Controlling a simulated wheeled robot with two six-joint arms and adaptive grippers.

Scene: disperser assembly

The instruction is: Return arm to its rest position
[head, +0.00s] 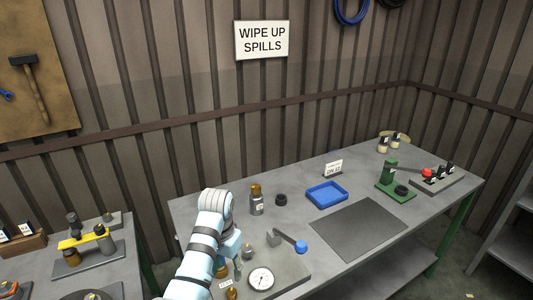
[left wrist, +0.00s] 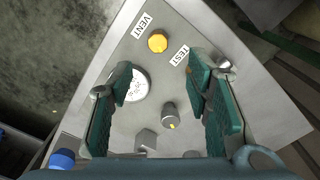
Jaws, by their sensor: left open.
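My left arm (head: 207,245) comes in from the bottom left of the head view and reaches over the near left end of the grey workbench. It largely hides its own gripper there. In the left wrist view my left gripper (left wrist: 161,82) is open, with two teal fingers apart and nothing held between them. It is above a grey test panel (left wrist: 185,50) with VENT and TEST labels, a yellow knob (left wrist: 158,41), a round gauge (left wrist: 137,86) and a grey knob (left wrist: 170,115). The gauge also shows in the head view (head: 261,279). My right gripper is not in view.
A lever with a blue ball (head: 300,246) stands beside the arm. A bottle (head: 256,200), black ring (head: 281,200) and blue tray (head: 327,188) are behind it. A green press (head: 393,182) stands far right. The dark mat (head: 355,228) is bare. Another table is at left.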

